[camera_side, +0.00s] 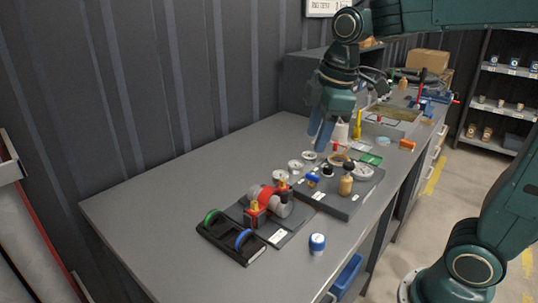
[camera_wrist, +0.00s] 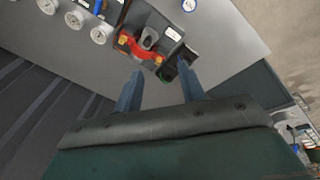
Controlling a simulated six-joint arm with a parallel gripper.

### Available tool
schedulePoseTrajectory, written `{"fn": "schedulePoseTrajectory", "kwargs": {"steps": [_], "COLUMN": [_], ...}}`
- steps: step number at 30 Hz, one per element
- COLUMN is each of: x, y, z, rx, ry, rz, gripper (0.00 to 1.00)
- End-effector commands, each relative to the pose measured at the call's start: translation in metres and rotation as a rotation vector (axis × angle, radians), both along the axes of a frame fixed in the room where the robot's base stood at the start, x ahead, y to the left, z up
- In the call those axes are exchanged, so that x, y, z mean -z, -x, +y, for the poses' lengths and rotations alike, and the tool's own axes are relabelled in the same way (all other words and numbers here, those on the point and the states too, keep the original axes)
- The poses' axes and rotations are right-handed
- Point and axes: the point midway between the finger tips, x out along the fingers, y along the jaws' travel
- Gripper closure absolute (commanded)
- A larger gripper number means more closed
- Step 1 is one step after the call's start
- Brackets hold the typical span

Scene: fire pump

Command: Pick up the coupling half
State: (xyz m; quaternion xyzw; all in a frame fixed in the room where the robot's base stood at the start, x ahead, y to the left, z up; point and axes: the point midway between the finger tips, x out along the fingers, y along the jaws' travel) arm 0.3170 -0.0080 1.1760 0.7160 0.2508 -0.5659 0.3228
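I cannot tell for sure which part is the coupling half. The pump assembly (camera_side: 270,202), grey and red with brass-coloured fittings, stands on a dark base plate on the bench. It also shows in the wrist view (camera_wrist: 148,40), just beyond my fingertips. A black holder (camera_side: 230,240) with a green ring (camera_side: 211,217) and a blue ring (camera_side: 243,238) sits at its near side. My gripper (camera_side: 321,146) hangs above the bench, behind and right of the pump. In the wrist view my gripper (camera_wrist: 160,80) has its two fingers apart with nothing between them.
A dark tray (camera_side: 340,205) holds a tan bottle (camera_side: 346,184) and other small parts. White-faced gauges (camera_wrist: 74,20) lie near the pump. The bench's left part (camera_side: 160,190) is clear.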

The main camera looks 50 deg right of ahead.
Motion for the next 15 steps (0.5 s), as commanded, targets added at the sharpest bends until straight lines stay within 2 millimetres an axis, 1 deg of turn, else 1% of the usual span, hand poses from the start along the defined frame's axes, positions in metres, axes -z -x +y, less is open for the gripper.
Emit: {"fn": "schedulePoseTrajectory", "kwargs": {"steps": [1,8,15], "x": [0.003,0.015,0.038], "y": [-0.011,-0.058,-0.102], "z": [-0.001,-0.006,-0.011], "rx": [-0.048,-0.301,-0.563], "ry": [0.011,0.056,0.079], "rz": [0.022,0.099,0.176], "gripper": [0.6,0.6,0.6]}}
